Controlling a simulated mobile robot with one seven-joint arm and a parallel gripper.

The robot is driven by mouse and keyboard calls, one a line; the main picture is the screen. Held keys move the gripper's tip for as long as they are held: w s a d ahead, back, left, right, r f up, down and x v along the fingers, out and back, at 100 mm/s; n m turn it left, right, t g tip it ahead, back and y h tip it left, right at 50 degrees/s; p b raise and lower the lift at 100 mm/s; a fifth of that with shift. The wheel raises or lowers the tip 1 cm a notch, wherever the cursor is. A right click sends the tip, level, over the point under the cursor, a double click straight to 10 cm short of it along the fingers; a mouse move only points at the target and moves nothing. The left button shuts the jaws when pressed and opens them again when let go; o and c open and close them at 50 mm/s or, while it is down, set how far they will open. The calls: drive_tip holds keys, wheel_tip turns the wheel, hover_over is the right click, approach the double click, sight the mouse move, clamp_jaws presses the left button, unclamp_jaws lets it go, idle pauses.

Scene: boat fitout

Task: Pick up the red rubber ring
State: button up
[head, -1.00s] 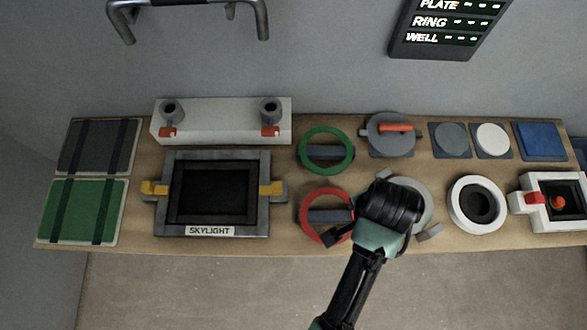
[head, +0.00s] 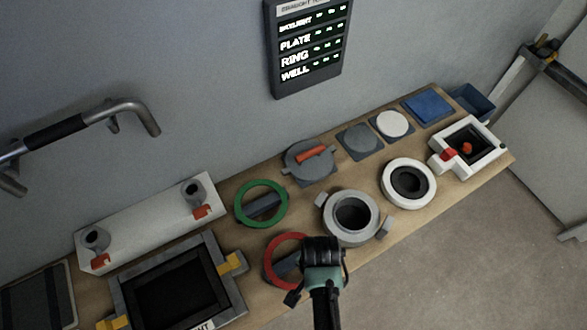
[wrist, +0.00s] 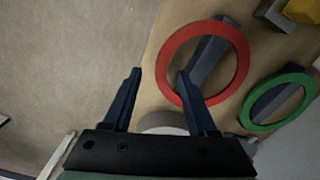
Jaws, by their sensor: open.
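The red rubber ring (head: 271,262) lies on the wooden bench around a dark grey bar, and my arm's end covers its right part in the head view. In the wrist view the whole red ring (wrist: 241,68) shows, with the grey bar (wrist: 207,58) across it. My gripper (wrist: 158,75) is open and empty. Its right finger overlaps the ring's near-left edge in the picture, and its left finger is off to the left over the floor. I cannot tell whether it touches the ring.
A green ring (head: 243,218) lies behind the red one. A grey round fitting (head: 332,231) stands close to the right, and the skylight frame (head: 232,296) to the left. A white round fitting (head: 427,194) stands farther right. The floor in front is clear.

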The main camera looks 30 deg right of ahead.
drive_tip(key=f, duration=0.3)
drive_tip(key=shift+w+d, duration=0.2)
drive_tip(key=shift+d, duration=0.05)
drive_tip(key=shift+f, duration=0.55)
drive_tip(key=shift+f, duration=0.25)
clamp_jaws()
